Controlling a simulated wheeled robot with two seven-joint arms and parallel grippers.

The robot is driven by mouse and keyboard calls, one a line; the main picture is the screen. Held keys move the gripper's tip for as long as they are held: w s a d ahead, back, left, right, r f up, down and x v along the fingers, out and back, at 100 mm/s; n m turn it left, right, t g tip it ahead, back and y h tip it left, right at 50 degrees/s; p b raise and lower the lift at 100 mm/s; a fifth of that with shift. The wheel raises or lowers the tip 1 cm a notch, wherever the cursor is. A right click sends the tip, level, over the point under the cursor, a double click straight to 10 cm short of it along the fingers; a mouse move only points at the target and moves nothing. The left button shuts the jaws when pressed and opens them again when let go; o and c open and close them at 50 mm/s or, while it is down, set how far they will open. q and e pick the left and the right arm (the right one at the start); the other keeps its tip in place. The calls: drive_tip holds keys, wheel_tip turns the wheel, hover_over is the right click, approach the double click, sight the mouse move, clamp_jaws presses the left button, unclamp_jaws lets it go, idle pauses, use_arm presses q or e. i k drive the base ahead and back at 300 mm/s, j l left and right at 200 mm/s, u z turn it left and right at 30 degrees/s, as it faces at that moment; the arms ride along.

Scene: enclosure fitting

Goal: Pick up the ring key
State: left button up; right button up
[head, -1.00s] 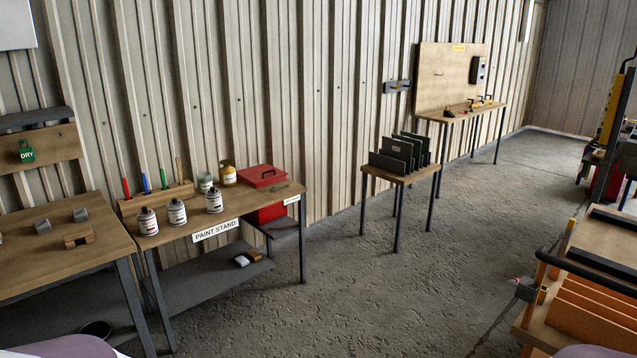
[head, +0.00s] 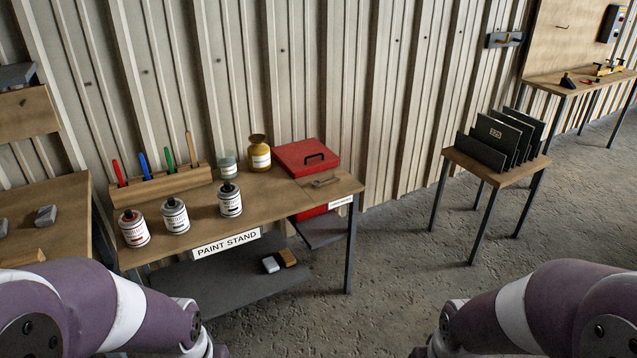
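A small grey metal piece (head: 325,182) lies on the right end of the paint stand's wooden top, in front of the red box. It could be the ring key, but it is too small to tell for certain. The paint stand (head: 270,213) stands ahead of me against the wall. My left and right arms show at the bottom corners, in front of the stand and apart from it. Both grippers are out of view.
Three paint cans, including one can (head: 230,200), stand along the front edge. A rack (head: 165,187) of coloured handles, a yellow jar (head: 260,155) and the red box (head: 306,158) stand behind. A small table (head: 458,160) holds dark panels at the right, with free floor between.

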sight(320, 182)
drive_tip(key=i+l+u, duration=0.2)
drive_tip(key=i, duration=0.35)
drive_tip(key=i+l+u, duration=0.15)
drive_tip(key=i+l, duration=0.35)
drive_tip(key=i+l+u, duration=0.2)
drive_tip(key=i+l, duration=0.25)
drive_tip(key=i+l+u, duration=0.15)
drive_tip(key=i+l, duration=0.4)
drive_tip(key=i+l+u, duration=0.2)
drive_tip(key=i+l, duration=0.25)
drive_tip(key=l, duration=0.15)
drive_tip(key=i+l+u, duration=0.15)
drive_tip(key=i+l, duration=0.25)
drive_tip(key=l, duration=0.25)
